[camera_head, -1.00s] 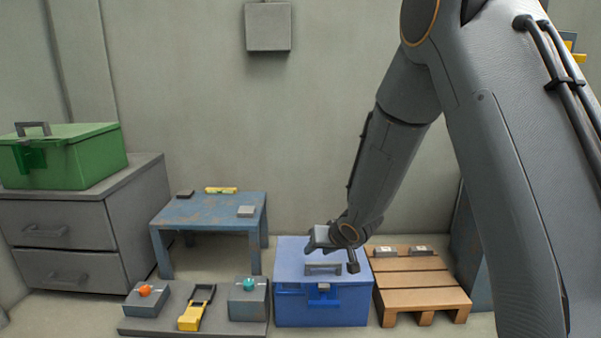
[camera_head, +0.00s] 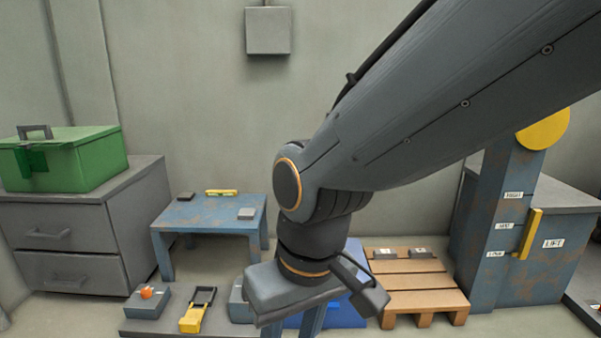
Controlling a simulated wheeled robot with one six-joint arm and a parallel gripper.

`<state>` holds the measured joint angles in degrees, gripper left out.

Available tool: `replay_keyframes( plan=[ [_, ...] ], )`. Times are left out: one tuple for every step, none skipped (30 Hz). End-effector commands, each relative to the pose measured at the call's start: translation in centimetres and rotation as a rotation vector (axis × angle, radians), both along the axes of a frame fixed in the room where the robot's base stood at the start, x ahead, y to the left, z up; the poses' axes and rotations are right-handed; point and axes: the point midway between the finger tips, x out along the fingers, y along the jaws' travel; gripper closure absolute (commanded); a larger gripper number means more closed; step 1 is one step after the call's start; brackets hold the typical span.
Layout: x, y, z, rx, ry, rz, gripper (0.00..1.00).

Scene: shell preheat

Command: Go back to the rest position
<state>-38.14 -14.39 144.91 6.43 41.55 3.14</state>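My arm crosses the view from the upper right and bends at a joint near the middle. My gripper (camera_head: 293,318) hangs at the lower middle, in front of the blue toolbox (camera_head: 345,312). It hides most of that box, including its handle and latch. The fingers point down and run toward the bottom edge of the picture, so I cannot tell how far apart they are. I see nothing held between them.
A grey platform (camera_head: 165,328) carries an orange-button box (camera_head: 147,302), a yellow-and-black lever (camera_head: 197,312) and another box (camera_head: 240,305), partly hidden. Behind stand a blue table (camera_head: 205,212) and drawers (camera_head: 60,240) with a green toolbox (camera_head: 70,160). Right are a pallet (camera_head: 425,295) and a lift cabinet (camera_head: 530,240).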

Motion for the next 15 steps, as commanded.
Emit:
replay_keyframes(
  plan=[
    [-1.4,0.0,0.3,0.004,0.019,0.022,0.64],
    [-2.2,0.0,0.4,0.007,0.032,0.034,0.64],
    [-3.3,0.0,0.6,0.009,0.049,0.051,0.64],
    [-4.2,-0.1,0.7,0.011,0.063,0.064,0.64],
    [-4.1,-0.2,1.1,0.008,0.066,0.056,0.64],
    [-3.9,-0.4,1.6,0.006,0.065,0.045,0.64],
    [-3.8,-0.6,1.8,0.004,0.064,0.039,0.64],
    [-3.7,-0.7,2.1,0.002,0.063,0.034,0.64],
    [-3.6,-0.9,2.5,0.000,0.063,0.026,0.64],
    [-3.5,-1.0,2.8,-0.001,0.063,0.020,0.64],
    [-3.4,-1.2,3.0,-0.003,0.061,0.014,0.64],
    [-3.3,-1.4,3.4,-0.004,0.061,0.006,0.64],
    [-3.2,-1.5,3.7,-0.006,0.061,-0.001,0.64],
    [-3.1,-1.7,4.1,-0.007,0.061,-0.008,0.64],
    [-3.0,-1.9,4.5,-0.009,0.061,-0.017,0.64]
  ],
)
